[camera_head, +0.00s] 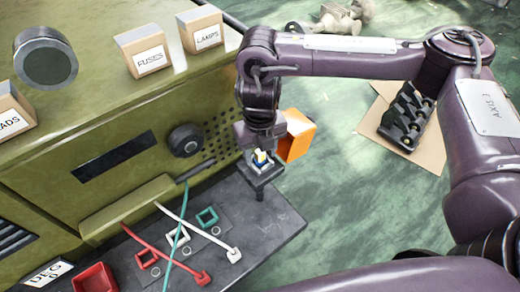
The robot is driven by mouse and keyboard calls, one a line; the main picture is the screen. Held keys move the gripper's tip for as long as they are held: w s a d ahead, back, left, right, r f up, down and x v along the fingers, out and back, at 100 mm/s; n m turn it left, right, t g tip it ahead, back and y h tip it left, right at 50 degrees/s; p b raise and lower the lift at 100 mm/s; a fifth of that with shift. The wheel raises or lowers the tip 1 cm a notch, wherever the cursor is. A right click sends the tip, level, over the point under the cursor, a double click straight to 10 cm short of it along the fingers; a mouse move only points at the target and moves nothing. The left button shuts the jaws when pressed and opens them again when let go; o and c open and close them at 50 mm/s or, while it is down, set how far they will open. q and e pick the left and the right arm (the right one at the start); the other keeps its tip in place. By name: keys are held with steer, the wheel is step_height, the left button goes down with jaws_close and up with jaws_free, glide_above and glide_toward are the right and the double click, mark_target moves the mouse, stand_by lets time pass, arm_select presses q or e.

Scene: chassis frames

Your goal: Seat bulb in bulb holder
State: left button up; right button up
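My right gripper (261,160) points down over the right end of the dark shelf, in front of the green cabinet. A small yellow and white piece with a bluish edge (261,158) shows at its fingertips. It may be the bulb, but it is too small to be sure, and whether the fingers press on it is hard to see. Square sockets stand on the shelf: a green one (207,217), a white one (178,237) and a red one (145,258). I cannot tell which part is the bulb holder. My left gripper is out of view.
The dark shelf (270,225) carries crossing red, white and green leads and a red tray (95,279). Boxes labelled FUSES (150,60) and LAMPS (206,38) stand on the green cabinet (100,110). An orange box (296,137) is just behind my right gripper.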

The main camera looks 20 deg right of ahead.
steer(key=shift+r, duration=0.2)
step_height(320, 180, up, 12)
steer(key=shift+b, duration=0.45)
steer(key=shift+f, duration=0.1)
stand_by(0.5)
